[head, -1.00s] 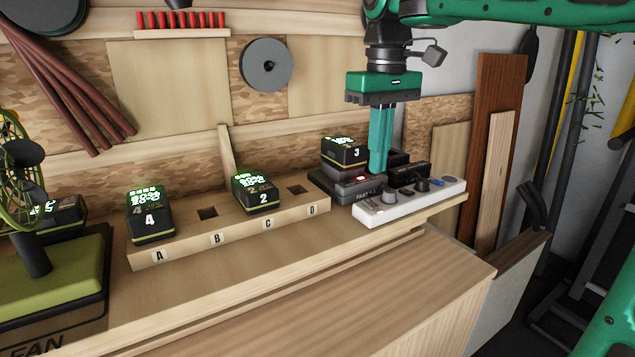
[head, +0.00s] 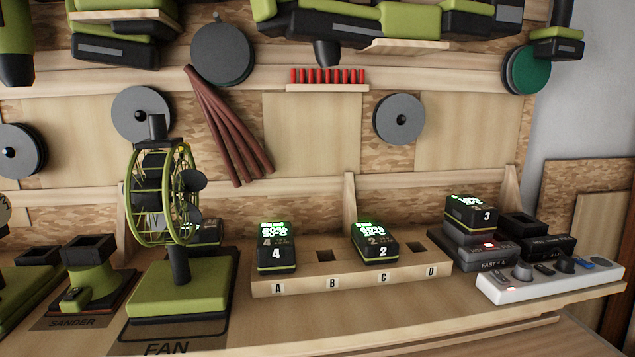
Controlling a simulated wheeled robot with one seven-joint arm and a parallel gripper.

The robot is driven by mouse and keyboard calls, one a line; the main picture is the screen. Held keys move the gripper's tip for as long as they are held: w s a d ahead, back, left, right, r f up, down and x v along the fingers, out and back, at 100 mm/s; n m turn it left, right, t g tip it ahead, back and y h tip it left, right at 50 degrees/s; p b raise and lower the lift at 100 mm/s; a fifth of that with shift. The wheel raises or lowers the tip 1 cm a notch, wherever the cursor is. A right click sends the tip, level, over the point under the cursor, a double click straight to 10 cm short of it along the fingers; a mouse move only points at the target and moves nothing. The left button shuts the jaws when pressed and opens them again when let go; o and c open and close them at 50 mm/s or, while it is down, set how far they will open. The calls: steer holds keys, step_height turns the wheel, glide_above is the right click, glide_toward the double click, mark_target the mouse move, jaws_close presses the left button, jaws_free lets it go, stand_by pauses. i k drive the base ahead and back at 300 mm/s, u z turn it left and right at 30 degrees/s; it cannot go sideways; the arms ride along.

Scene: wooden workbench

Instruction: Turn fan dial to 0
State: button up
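The fan (head: 151,205) stands at the left of centre on the workbench, with a yellow-green round cage on a dark post. Its green and black base (head: 185,290) sits on a dark mat marked FAN. The cage is turned partly side-on. I cannot make out a dial or its setting on the fan. A battery, partly hidden, shows behind the fan. My gripper is not in view.
A wooden rack (head: 345,285) with slots A to D holds battery 4 (head: 276,247) and battery 2 (head: 374,241). Battery 3 (head: 470,212) sits on a charger behind a white power strip (head: 540,284) with knobs. A sander (head: 91,283) stands left of the fan.

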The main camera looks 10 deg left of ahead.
mark_target(157, 122)
steer(key=z, duration=0.3)
steer(key=k, duration=1.7)
steer(key=u, duration=1.45)
steer(key=i, duration=1)
